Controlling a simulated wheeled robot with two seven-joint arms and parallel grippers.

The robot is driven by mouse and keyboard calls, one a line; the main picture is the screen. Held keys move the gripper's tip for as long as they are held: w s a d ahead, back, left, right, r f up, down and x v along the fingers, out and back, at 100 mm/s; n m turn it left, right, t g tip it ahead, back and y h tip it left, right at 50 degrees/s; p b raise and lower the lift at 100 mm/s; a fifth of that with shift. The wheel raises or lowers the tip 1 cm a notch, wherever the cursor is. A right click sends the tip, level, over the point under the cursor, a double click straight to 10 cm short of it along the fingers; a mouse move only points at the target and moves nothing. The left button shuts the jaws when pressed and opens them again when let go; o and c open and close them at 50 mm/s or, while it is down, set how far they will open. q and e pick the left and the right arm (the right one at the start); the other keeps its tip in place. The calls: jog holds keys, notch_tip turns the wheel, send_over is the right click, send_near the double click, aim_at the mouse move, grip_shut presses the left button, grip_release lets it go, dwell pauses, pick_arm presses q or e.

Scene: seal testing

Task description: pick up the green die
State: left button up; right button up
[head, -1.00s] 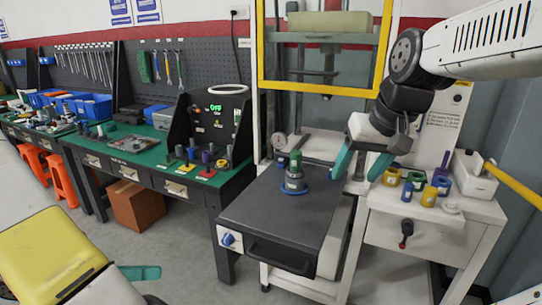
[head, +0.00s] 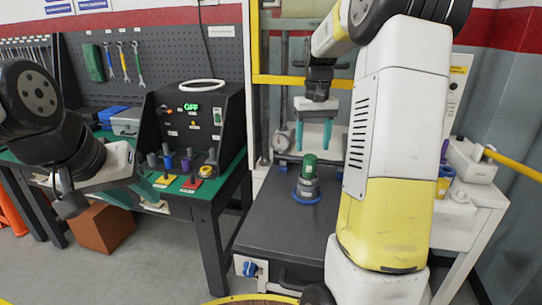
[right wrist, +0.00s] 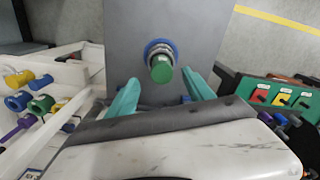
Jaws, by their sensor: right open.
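A green cylinder (head: 309,166) stands upright on a grey cylindrical part (head: 307,187) with a blue ring (head: 306,197) around its base, on the dark press table. In the right wrist view the green round top (right wrist: 162,73) shows between the fingertips, apart from both. My right gripper (head: 313,149) is open and empty, pointing down just above the green cylinder. A green ring-shaped part (right wrist: 41,104) also lies on the side cart in the right wrist view. My left gripper (head: 143,200) is at the left by the green bench; its finger gap is unclear.
The press frame with yellow bars (head: 300,80) stands behind the right gripper. A black control box (head: 205,125) and several small coloured parts stand on the green bench. My right arm hides much of the cart (head: 475,205). The dark press table (head: 280,225) is otherwise clear.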

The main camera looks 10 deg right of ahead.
aim_at(310, 156)
jog(key=shift+w+f, duration=0.15)
jog(key=shift+f, duration=0.1)
notch_tip(310, 156, down, 8)
jog(key=shift+w+r, duration=0.1)
jog(key=shift+r, duration=0.15)
grip_shut()
